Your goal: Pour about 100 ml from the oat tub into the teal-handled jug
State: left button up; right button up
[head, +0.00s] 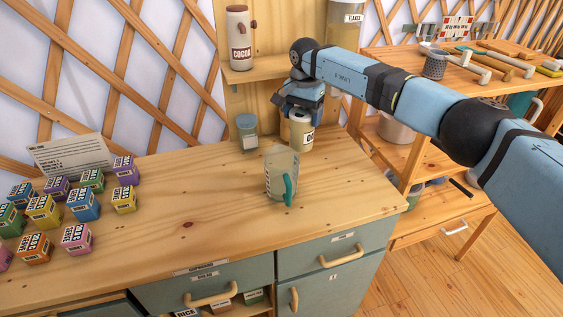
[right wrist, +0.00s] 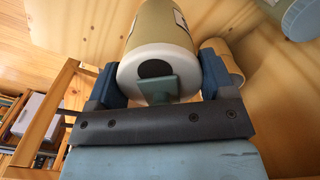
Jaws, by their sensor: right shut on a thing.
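The oat tub (head: 299,134) is a cream cylinder with a partly visible label, near the back of the counter. My right gripper (head: 301,108) is shut on it from above. In the right wrist view the tub (right wrist: 158,45) sits between the blue fingers (right wrist: 160,82), its white lid showing a dark opening and a grey-green flap. The tub looks about upright; I cannot tell whether its base touches the counter. The teal-handled jug (head: 281,170) is clear and stands upright in front of the tub, its handle facing the front. My left gripper is out of view.
A blue-lidded jar (head: 247,131) stands left of the tub. Several coloured boxes (head: 83,203) and a card (head: 72,156) fill the counter's left. The middle counter (head: 195,195) is clear.

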jog(key=shift+d+r, duration=0.1)
jog(key=shift+r+p, duration=0.9)
jog(key=shift+r, duration=1.15)
